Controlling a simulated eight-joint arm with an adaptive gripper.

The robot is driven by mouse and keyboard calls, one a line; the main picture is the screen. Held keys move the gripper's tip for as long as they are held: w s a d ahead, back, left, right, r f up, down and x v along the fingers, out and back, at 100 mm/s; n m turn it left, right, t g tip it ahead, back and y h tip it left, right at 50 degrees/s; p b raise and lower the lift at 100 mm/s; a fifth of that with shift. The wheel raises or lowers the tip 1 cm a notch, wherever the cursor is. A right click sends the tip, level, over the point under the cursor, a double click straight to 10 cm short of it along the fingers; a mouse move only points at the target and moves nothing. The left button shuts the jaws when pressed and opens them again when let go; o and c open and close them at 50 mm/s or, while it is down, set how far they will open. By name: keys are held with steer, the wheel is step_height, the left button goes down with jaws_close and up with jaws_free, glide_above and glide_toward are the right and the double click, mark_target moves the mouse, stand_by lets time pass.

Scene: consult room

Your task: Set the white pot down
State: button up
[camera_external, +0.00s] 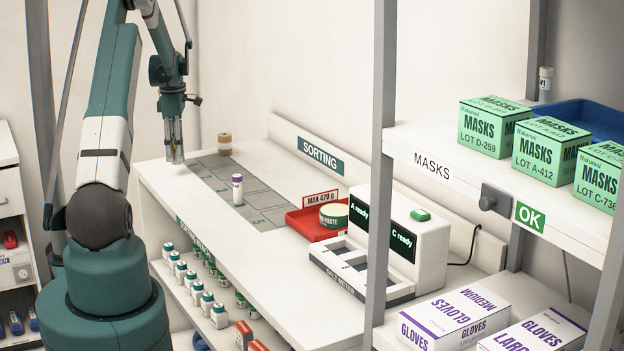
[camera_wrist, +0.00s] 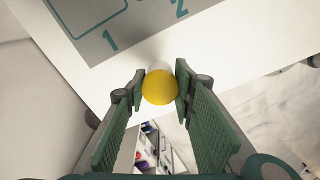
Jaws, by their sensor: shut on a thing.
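My gripper (camera_external: 174,155) is at the far left end of the white sorting counter (camera_external: 300,275), near its edge. In the wrist view my gripper (camera_wrist: 160,84) is shut on the white pot (camera_wrist: 159,67), whose round yellow lid (camera_wrist: 160,88) faces the camera. The pot is between the fingertips. The counter's edge and the marked cells 1 and 2 of the grey sorting mat (camera_wrist: 100,28) lie beyond it. In the outside view I cannot make out the pot clearly, nor whether its base touches the counter.
Several mat cells are clear.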

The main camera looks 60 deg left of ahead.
steer(key=shift+f, duration=1.85)
steer(key=shift+f, duration=0.15)
steer(key=o, duration=0.8)
step_height(320, 180, up, 12)
steer(key=shift+r, duration=0.15)
